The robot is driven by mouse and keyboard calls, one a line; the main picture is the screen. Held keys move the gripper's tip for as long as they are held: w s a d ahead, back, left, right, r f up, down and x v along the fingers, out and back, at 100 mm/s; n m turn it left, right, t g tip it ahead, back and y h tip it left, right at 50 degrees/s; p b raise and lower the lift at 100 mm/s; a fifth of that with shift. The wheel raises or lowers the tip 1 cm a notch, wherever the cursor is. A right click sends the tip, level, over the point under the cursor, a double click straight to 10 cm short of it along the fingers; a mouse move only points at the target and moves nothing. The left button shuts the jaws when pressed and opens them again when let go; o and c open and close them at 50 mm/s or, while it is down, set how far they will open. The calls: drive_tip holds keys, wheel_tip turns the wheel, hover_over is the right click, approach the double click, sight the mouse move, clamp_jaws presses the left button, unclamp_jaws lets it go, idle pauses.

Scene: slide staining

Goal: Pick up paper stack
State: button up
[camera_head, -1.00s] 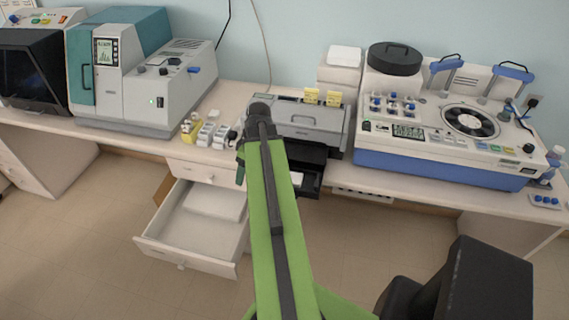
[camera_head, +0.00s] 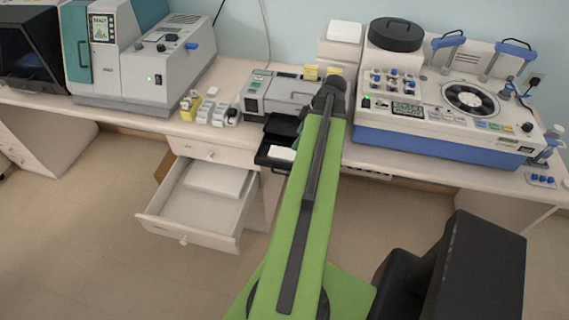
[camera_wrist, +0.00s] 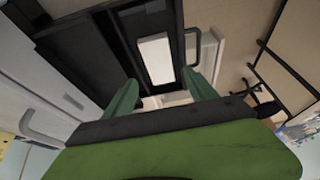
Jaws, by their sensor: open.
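A flat white paper stack (camera_head: 215,180) lies in the open drawer (camera_head: 185,228) under the bench, in the head view. Another white sheet or stack (camera_head: 282,153) lies on the printer's pulled-out black tray (camera_head: 269,162); it seems to be the white rectangle in the wrist view (camera_wrist: 155,58). My gripper (camera_wrist: 161,92) shows in the wrist view with its two green fingers spread apart and nothing between them. The white rectangle appears beyond the fingertips, apart from them. In the head view my arm hides the gripper and the printer's right part.
The grey printer (camera_head: 278,94) stands on the bench above the drawer. Small bottles and boxes (camera_head: 208,112) stand to its left. A white and blue staining machine (camera_head: 440,135) stands to the right, an analyser (camera_head: 140,70) to the left.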

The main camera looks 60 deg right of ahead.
sight(286, 153)
drive_tip(key=b+x, duration=0.3)
drive_tip(key=x, duration=0.2)
drive_tip(key=shift+s, duration=0.2)
drive_tip(key=shift+w+f+b, duration=0.2)
drive_tip(key=shift+f+b, duration=0.1)
drive_tip(key=shift+f, duration=0.05)
drive_tip(key=shift+w, duration=0.1)
drive_tip(key=b+x, duration=0.4)
drive_tip(key=x, duration=0.1)
drive_tip(key=shift+w+b, duration=0.3)
drive_tip(key=shift+w, duration=0.05)
drive_tip(key=shift+r, duration=0.15)
drive_tip(key=c, duration=1.2)
drive_tip(key=shift+c, duration=0.2)
